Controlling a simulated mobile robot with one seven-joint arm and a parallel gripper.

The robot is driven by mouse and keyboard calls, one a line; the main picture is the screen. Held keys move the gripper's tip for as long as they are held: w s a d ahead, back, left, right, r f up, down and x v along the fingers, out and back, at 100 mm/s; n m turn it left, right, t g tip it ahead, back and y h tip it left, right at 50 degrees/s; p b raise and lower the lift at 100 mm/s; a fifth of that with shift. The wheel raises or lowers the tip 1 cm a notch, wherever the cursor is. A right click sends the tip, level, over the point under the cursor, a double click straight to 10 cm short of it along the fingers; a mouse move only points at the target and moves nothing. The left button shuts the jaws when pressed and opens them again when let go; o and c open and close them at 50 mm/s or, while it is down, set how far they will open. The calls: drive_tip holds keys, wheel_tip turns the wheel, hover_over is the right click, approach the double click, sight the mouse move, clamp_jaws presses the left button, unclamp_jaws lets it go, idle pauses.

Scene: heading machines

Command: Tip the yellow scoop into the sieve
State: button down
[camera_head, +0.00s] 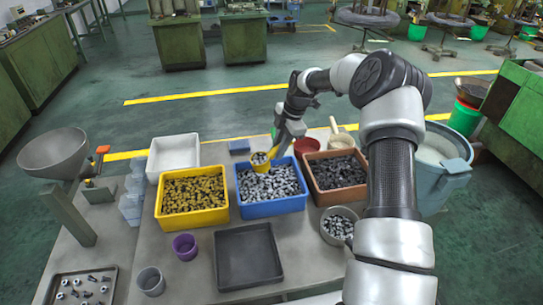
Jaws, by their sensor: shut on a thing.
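My gripper (274,152) is shut on the yellow scoop (262,167), over the back part of the blue bin (272,207). Small grey pieces show inside the scoop's mouth, which faces up. The blue bin is filled with grey metal pieces; whether the scoop touches them is unclear. I cannot identify the sieve with certainty. A round grey container (326,236) with metal pieces stands at the table's right, and a wide dark bowl (472,87) rests on stacked buckets beyond it. The scoop is apart from both.
A yellow bin (160,211) of brass-coloured pieces and a brown bin (317,193) flank the blue bin. A black tray (248,257), purple cup (185,246) and grey cup (151,281) stand in front. A large grey bowl (53,153) rises at left. My arm covers the right side.

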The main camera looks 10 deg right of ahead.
drive_tip(key=s+d+f+m+t+h+b, duration=0.15)
drive_tip(key=s+d+m+b, duration=0.35)
drive_tip(key=s, duration=0.5)
drive_tip(key=s+d+f+m+t+b, duration=0.1)
drive_tip(key=s+d+f+m+b, duration=0.25)
drive_tip(key=s+m, duration=0.45)
drive_tip(key=s+d+f+m+t+h+b, duration=0.1)
drive_tip(key=s+d+m+b, duration=0.35)
drive_tip(key=s, duration=0.65)
drive_tip(key=d+f+m+y, duration=0.1)
drive_tip(key=f+y, duration=0.1)
drive_tip(key=y, duration=0.2)
drive_tip(key=d+f+m+y, duration=0.1)
drive_tip(key=y, duration=0.4)
drive_tip(key=w+d+f+m+y, duration=0.1)
drive_tip(key=f+m+y, duration=0.1)
drive_tip(key=y, duration=0.3)
drive_tip(key=shift+w+d+f+g, duration=0.1)
drive_tip(key=shift+d+f+g, duration=0.25)
drive_tip(key=shift+d+y, duration=0.1)
drive_tip(key=shift+y, duration=0.45)
drive_tip(key=shift+r, duration=0.1)
drive_tip(key=shift+b, duration=0.35)
